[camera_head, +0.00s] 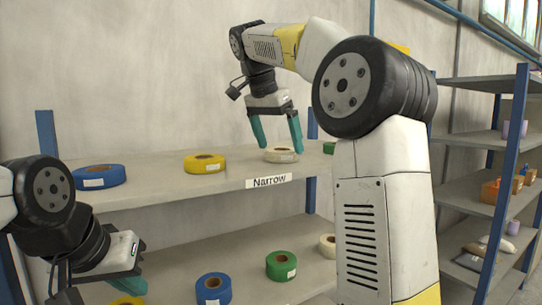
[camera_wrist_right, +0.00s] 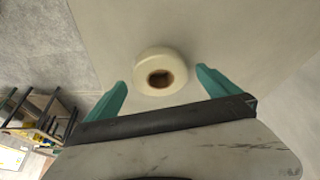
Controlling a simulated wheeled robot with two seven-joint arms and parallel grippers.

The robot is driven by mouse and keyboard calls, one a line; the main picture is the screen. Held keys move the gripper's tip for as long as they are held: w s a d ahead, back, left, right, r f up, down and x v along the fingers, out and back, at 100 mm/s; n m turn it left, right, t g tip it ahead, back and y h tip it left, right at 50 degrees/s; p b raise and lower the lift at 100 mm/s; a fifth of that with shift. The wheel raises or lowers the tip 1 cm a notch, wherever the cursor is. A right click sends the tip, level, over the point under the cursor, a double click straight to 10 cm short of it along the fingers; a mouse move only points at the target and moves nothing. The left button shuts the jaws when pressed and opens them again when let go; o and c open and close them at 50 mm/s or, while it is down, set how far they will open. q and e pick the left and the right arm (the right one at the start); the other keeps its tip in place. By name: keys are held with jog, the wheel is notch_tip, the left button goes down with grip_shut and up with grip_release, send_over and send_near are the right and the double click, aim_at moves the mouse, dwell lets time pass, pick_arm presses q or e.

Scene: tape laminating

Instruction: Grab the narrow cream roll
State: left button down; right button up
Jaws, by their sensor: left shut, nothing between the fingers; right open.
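The narrow cream roll (camera_head: 281,154) sits on the upper shelf (camera_head: 140,190), above the "Narrow" label (camera_head: 269,182). My right gripper (camera_head: 277,146) is open just above it, fingers pointing down. In the right wrist view the cream roll (camera_wrist_right: 160,72) lies flat between and slightly beyond the open teal fingertips of my right gripper (camera_wrist_right: 162,78), apart from both. My left gripper (camera_head: 133,285) is shut and empty at the lower left, in front of the lower shelf. A second cream roll (camera_head: 328,245) is on the lower shelf, partly hidden by my right arm.
A yellow roll (camera_head: 205,164) and a blue roll (camera_head: 99,177) stand left of the cream roll on the upper shelf. A green roll (camera_head: 329,147) is to its right. The lower shelf holds blue (camera_head: 213,289), green (camera_head: 281,266) and yellow rolls. Another rack (camera_head: 490,150) stands at the right.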

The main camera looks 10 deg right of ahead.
jog(key=shift+w+d+f, duration=0.2)
jog(key=shift+f, duration=0.45)
jog(key=c, duration=1.4)
jog(key=shift+o, duration=0.2)
jog(key=shift+r, duration=0.1)
